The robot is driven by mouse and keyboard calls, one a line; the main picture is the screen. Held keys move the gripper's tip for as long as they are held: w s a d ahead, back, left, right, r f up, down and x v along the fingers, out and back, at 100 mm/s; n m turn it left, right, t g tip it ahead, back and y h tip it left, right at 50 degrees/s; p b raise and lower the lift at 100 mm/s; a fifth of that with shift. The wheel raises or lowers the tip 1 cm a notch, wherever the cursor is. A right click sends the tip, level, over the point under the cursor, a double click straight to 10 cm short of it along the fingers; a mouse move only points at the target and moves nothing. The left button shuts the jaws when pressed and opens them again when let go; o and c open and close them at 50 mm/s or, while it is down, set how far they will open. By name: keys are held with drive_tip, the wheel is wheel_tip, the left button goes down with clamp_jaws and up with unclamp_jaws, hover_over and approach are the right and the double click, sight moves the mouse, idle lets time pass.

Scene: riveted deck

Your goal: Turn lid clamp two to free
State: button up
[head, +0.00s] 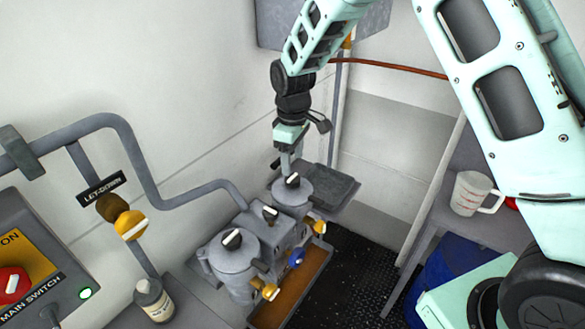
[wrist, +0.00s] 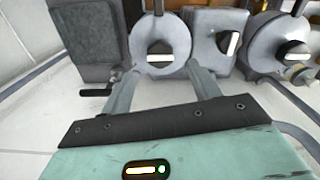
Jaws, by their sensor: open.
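A grey machine (head: 275,237) carries two round lidded pots, each with a black knob marked by a white bar. My gripper (head: 289,166) points down just above the far pot's knob (head: 292,181). In the wrist view my open fingers (wrist: 164,72) reach either side of that knob (wrist: 160,55), which appears just beyond the tips; contact cannot be told. Its white bar lies crosswise in that view. The near pot's knob (head: 232,239) shows at the right of the wrist view (wrist: 293,51). I see no number on either clamp.
A smaller knob (head: 270,214) sits between the pots. Yellow and blue valve handles (head: 296,257) line the machine's front. A grey pipe (head: 150,180), the let-down valve (head: 131,225) and a bottle (head: 153,301) stand left. A measuring cup (head: 472,194) is on the right shelf.

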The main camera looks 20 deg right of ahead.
sight(293, 177)
wheel_tip(293, 177, down, 6)
drive_tip(key=shift+r+p, duration=0.15)
drive_tip(key=shift+p, duration=0.6)
drive_tip(key=c, duration=1)
